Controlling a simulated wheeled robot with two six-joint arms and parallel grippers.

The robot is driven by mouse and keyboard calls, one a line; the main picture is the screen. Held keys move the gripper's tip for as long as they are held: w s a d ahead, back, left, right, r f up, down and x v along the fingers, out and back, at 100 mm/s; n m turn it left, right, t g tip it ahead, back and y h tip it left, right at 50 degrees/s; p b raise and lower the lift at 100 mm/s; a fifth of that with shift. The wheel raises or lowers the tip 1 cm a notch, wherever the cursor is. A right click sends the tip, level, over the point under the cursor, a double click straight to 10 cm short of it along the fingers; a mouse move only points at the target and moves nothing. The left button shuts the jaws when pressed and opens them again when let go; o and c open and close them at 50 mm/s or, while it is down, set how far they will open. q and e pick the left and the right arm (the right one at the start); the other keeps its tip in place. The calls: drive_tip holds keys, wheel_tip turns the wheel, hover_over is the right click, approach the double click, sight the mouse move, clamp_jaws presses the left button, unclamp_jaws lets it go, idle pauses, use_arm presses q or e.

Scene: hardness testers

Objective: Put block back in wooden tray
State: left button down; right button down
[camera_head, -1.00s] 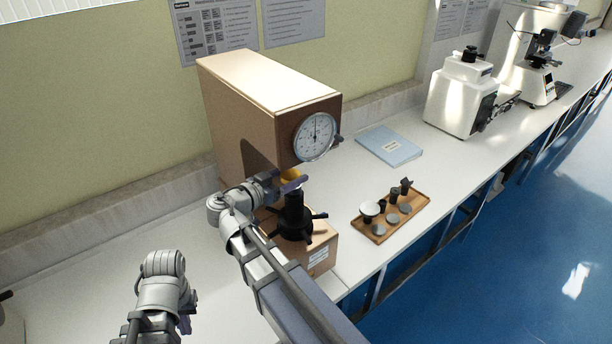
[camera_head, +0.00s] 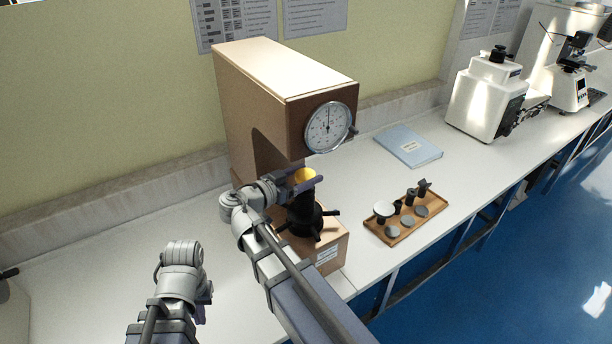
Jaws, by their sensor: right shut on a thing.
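The block (camera_head: 304,174) is a small yellow piece above the black spindle of the hardness tester, below its dial. My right gripper (camera_head: 303,184) is shut on the block, though its fingers partly hide it. I cannot tell whether the block touches the spindle top. The wooden tray (camera_head: 404,238) lies on the bench right of the tester. It holds several grey round discs (camera_head: 393,233) and several dark fittings. My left gripper (camera_head: 206,291) hangs at the lower left, away from these things; its jaws are mostly hidden.
The brown hardness tester (camera_head: 262,108) with its round dial (camera_head: 327,127) stands close behind my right gripper. Its black handwheel (camera_head: 305,220) sticks out below. A blue folder (camera_head: 409,146) lies behind the tray. White machines (camera_head: 484,95) stand further right. Bench between tester and tray is clear.

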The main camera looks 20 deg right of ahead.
unclamp_jaws()
drive_tip(key=shift+f, duration=0.1)
drive_tip(key=v, duration=0.2)
drive_tip(key=p+v, duration=0.1)
drive_tip(key=v, duration=0.1)
drive_tip(key=r+p+v, duration=0.1)
drive_tip(key=v, duration=0.1)
drive_tip(key=shift+w+a, duration=0.15)
drive_tip(key=shift+a, duration=0.25)
drive_tip(key=shift+s+a, duration=0.2)
drive_tip(key=shift+a, duration=0.25)
